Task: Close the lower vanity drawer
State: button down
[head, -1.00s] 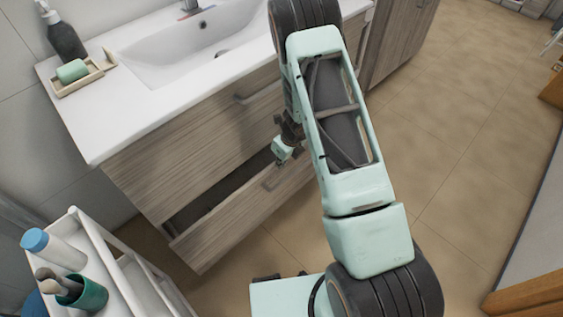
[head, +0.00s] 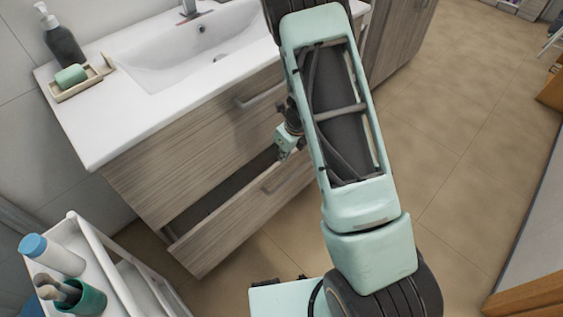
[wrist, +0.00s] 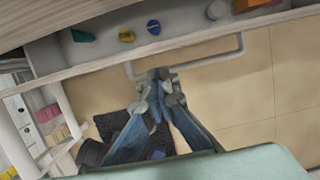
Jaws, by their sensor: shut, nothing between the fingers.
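The lower vanity drawer (head: 235,222) is partly open, with a wood-grain front and a dark gap behind its top edge. My gripper (head: 284,154) is above the drawer front near the handle in the head view, partly beside my arm. In the wrist view my gripper (wrist: 160,76) is shut and empty, its tips at or very near the handle bar; I cannot tell if they touch. Inside the drawer are a green item (wrist: 83,36), a yellow item (wrist: 127,35) and a blue item (wrist: 153,27).
The closed upper drawer (head: 190,150) sits under the white sink top (head: 110,125). A white cart (head: 90,240) with bottles and a brush cup stands at lower left, close to the drawer's left end. Tiled floor (head: 470,150) is clear to the right.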

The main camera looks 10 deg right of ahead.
jog(key=s+a+r+b, duration=0.1)
jog(key=s+a+b, duration=0.7)
jog(key=s, duration=0.4)
jog(key=b, duration=0.6)
send_near(250, 192)
jog(key=shift+s+a+f, duration=0.1)
jog(key=shift+a+f, duration=0.1)
jog(key=shift+f, duration=0.7)
jog(key=shift+s+a+f, duration=0.1)
jog(key=shift+a+f, duration=0.1)
jog(key=shift+f, duration=0.65)
jog(key=shift+s+a+f, duration=0.1)
jog(key=shift+a+f, duration=0.1)
jog(key=shift+f, duration=0.7)
